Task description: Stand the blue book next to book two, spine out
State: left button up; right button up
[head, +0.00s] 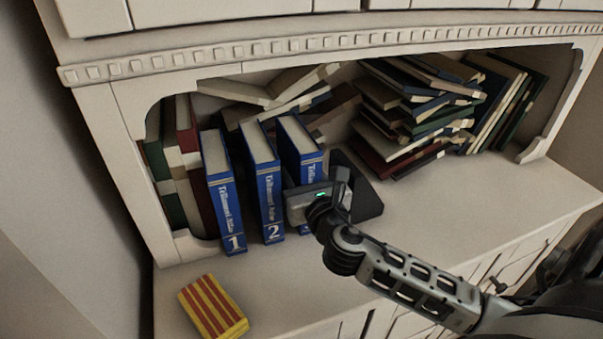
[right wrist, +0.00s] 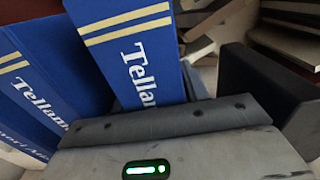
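Three blue books stand upright in the shelf bay, spines facing out. Book one (head: 226,204) is at the left, and book two (head: 267,195) is to its right. The third blue book (head: 304,157) stands beside book two, with its lower spine hidden by my right gripper (head: 322,184). In the right wrist view, the third book (right wrist: 140,50) rises between the fingers of the gripper (right wrist: 190,95). The right finger is clearly apart from it; the left finger is mostly hidden behind the book. My left gripper is not in view.
Red and green books (head: 183,150) stand at the bay's left wall. Several books (head: 410,110) lie piled behind and to the right, with leaning ones (head: 500,105) at the far right. A yellow-and-red striped book (head: 213,307) lies at the front left. The shelf's right front is clear.

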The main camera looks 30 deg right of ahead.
jog(key=shift+o, duration=0.9)
jog(key=shift+r, duration=0.1)
jog(key=b+v, duration=0.1)
jog(key=v, duration=1.1)
jog(key=shift+a+r, duration=0.1)
jog(key=shift+r, duration=0.05)
